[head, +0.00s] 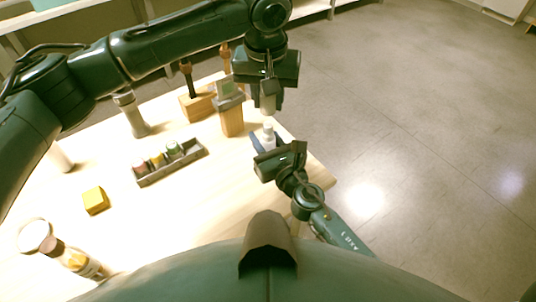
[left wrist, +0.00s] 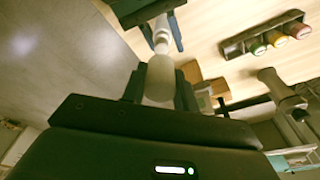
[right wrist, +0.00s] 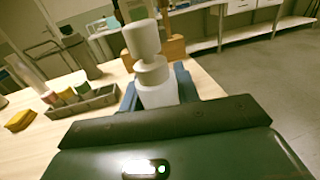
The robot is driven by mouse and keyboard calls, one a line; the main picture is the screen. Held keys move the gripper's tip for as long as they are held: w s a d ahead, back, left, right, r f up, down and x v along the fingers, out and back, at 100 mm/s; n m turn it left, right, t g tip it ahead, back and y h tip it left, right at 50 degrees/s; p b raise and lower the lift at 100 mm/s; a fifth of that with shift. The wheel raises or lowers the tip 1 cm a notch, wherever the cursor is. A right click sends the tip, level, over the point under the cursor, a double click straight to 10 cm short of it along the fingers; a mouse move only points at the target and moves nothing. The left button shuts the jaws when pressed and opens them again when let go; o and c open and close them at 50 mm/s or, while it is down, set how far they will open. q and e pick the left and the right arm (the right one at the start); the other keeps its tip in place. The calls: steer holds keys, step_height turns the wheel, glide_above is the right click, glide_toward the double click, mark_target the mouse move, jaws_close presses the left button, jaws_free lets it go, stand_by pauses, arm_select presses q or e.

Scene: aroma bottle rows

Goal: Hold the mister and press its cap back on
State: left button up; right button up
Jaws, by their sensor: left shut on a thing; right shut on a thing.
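The white mister (head: 268,137) stands upright at the table's right side, with my right gripper (head: 266,148) shut on its body. In the right wrist view the mister (right wrist: 157,92) shows a narrower collar and a rounded white top piece. My left gripper (head: 268,88) points down above it, shut on the pale cap (head: 267,104). In the left wrist view the cap (left wrist: 160,78) is between my left fingers, roughly in line with the mister (left wrist: 161,40). In the head view a small gap shows between cap and mister.
A grey tray (head: 180,170) with several small bottles lies to the left. Wooden blocks (head: 231,120) stand behind. The table's right edge is close to the mister.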

mark_target(268, 125)
jaws_close()
arm_select(q)
steer(key=shift+f, duration=2.5)
steer(key=shift+f, duration=0.9)
steer(key=shift+f, duration=0.6)
steer(key=o, duration=1)
steer(key=shift+r, duration=0.1)
step_height(268, 125, up, 12)
steer(key=s, duration=0.2)
steer(key=shift+a, duration=0.15)
